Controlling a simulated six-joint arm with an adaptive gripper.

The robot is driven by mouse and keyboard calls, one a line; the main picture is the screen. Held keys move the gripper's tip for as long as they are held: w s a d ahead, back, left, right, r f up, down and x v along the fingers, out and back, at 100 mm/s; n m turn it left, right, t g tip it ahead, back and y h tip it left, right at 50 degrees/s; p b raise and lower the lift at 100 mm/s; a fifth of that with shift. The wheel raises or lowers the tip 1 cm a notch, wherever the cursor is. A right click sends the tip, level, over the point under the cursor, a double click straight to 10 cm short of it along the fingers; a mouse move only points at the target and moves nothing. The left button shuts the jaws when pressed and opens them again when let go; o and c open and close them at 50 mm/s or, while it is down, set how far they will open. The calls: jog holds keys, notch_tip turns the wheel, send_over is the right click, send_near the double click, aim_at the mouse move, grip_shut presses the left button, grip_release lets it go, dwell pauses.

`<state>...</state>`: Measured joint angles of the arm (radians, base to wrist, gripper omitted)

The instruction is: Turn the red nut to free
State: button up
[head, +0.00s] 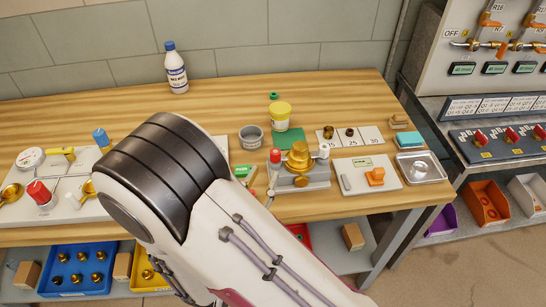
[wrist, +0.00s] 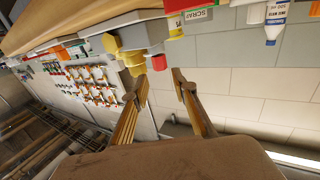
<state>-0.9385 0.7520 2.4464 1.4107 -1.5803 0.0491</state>
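A red nut-like cap (head: 39,192) sits on pipework on a white board (head: 20,211) at the left of the bench in the head view. A second red cap (head: 275,156) stands beside a brass valve (head: 299,158) right of my arm. I cannot tell for sure which is the task's red nut. My gripper (wrist: 161,84) shows in the wrist view with its two fingers apart and nothing between them. It points past the bench toward the wall, touching nothing I can see.
A white bottle (head: 176,68) stands at the back. A grey tin (head: 251,138) and a yellow-lidded pot (head: 280,116) stand behind the valve. Blue (head: 77,270) and yellow bins are below. The back left of the bench is clear.

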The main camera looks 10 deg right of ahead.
aim_at(273, 158)
jog(key=shift+x, duration=3.7)
grip_shut()
